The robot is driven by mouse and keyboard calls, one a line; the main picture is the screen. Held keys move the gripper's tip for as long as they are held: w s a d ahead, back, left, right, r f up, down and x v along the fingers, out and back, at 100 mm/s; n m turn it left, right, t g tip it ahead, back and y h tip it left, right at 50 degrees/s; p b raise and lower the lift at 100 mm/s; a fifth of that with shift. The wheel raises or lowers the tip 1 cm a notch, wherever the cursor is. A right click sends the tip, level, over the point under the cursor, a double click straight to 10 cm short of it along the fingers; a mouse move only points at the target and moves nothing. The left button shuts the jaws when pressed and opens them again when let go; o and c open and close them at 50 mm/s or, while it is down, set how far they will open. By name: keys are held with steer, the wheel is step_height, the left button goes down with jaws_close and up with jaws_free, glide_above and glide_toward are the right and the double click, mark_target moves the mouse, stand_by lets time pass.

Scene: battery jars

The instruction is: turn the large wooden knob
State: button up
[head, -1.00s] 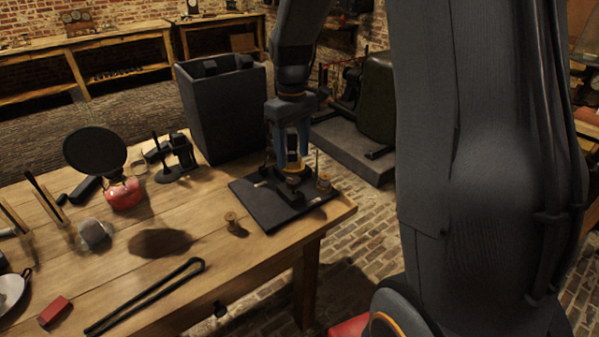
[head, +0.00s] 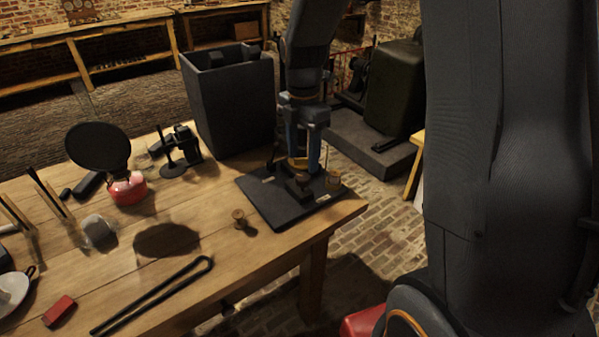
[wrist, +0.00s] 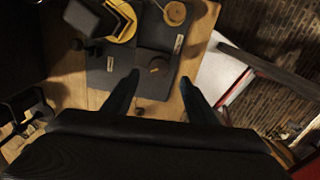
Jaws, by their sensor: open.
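A yellow ring-shaped part (wrist: 121,20) with a black piece is on the board too. My gripper (head: 303,160) points down over the board, open and empty (wrist: 160,77). I cannot tell whether a finger touches anything.
A tall dark bin (head: 228,105) stands behind the board. A small brass spool (head: 239,219) and black tongs (head: 150,297) lie on the table (head: 215,262). A black stand (head: 180,150) is left of the bin. The table edge is close on the right.

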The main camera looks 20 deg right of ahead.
mark_target(302, 177)
steer(key=shift+d+f+p, duration=0.1)
steer(key=shift+f+p, duration=0.35)
steer(key=shift+f, duration=2.6)
steer(key=c, duration=1.1)
steer(key=shift+o, duration=0.2)
steer(key=shift+s+a, duration=0.1)
steer(key=shift+a, duration=0.2)
steer(key=shift+d, duration=0.15)
